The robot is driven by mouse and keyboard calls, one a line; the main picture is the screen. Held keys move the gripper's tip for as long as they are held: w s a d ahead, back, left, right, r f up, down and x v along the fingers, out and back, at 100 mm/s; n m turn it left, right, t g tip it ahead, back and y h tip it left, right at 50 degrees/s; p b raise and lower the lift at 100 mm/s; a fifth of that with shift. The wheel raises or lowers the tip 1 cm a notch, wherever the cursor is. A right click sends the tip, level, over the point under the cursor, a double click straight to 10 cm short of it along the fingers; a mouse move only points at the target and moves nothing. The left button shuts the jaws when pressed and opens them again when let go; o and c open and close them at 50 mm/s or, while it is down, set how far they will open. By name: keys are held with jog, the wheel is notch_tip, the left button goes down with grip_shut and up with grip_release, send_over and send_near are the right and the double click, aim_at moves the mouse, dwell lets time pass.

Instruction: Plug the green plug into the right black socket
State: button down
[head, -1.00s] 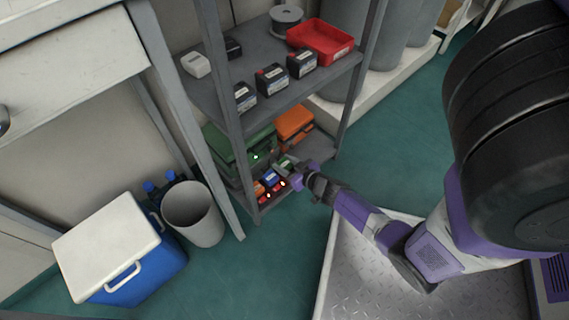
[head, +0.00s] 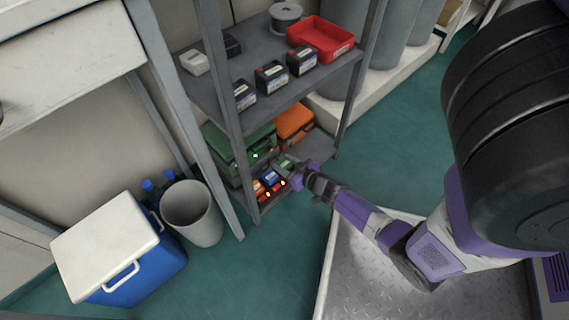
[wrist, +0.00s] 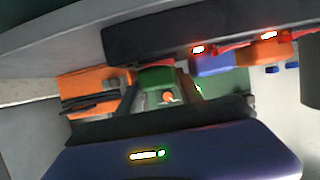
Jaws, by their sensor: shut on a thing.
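The green plug (wrist: 157,77) is between the fingers of my gripper (wrist: 160,98) in the wrist view, and the gripper is shut on it. The plug's far end meets the edge of a long black bar (wrist: 150,36); I cannot tell whether it is touching or seated. The right black socket cannot be made out. In the head view my gripper (head: 295,170) is at the low shelf, with the green plug (head: 286,162) just left of it. A blue plug (head: 269,177) and an orange plug (head: 258,187) sit in a row beside it.
Red lights (wrist: 198,49) glow by the blue and orange plugs. A green case (head: 240,145) and an orange case (head: 294,124) stand behind on the same shelf. A shelf post (head: 238,165) rises at left, and an upper shelf (head: 290,88) is overhead.

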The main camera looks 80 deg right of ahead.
jog(key=shift+f, duration=0.25)
dwell(0.4)
jog(key=c, duration=0.7)
grip_release()
jog(key=shift+a, duration=0.1)
jog(key=shift+w, duration=0.1)
